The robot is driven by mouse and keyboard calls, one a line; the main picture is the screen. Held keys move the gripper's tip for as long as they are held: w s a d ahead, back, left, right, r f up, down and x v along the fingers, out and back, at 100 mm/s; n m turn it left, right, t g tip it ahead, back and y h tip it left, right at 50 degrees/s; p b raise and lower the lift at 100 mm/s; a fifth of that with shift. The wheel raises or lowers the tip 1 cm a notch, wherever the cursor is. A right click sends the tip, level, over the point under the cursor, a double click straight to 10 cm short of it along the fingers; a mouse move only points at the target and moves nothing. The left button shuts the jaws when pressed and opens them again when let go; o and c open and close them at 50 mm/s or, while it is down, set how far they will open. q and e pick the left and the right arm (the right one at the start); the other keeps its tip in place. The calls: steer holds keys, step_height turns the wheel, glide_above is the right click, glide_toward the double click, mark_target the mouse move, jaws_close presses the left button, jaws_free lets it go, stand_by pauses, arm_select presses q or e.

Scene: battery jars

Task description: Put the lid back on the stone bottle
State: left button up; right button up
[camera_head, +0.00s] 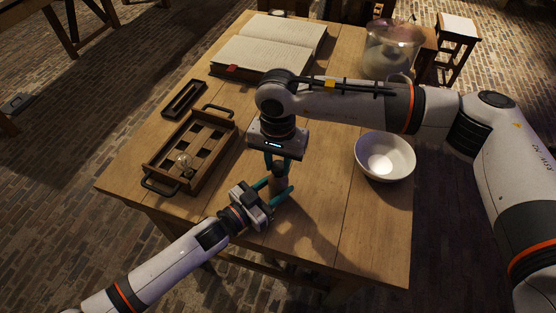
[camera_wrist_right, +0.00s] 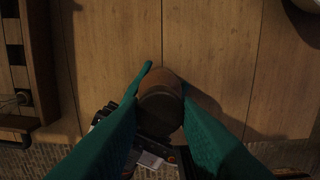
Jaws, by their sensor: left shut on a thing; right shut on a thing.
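The stone bottle (camera_head: 277,184) is a small brown upright shape near the table's front edge. My left gripper (camera_head: 280,190) is shut on it from the left with teal fingers. My right gripper (camera_head: 277,160) points down directly above the bottle. In the right wrist view, its teal fingers lie on either side of a dark round piece, which looks like the lid (camera_wrist_right: 160,108), in line with the brown bottle body (camera_wrist_right: 166,80). The right gripper appears shut on this lid. I cannot tell whether the lid touches the bottle or is seated, because the fingers hide the join.
A wooden tray (camera_head: 154,166) with dark handles and a small glass item stands left. A white bowl (camera_head: 385,157) stands right. An open book (camera_head: 262,55), a small dark box (camera_head: 184,98) and a glass jar (camera_head: 393,45) stand farther back. The front right tabletop (camera_head: 350,230) is clear.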

steer(key=shift+f, duration=0.55)
steer(key=o, duration=1)
step_height(320, 180, up, 12)
arm_select(q)
steer(key=o, duration=1.5)
steer(key=shift+c, duration=0.2)
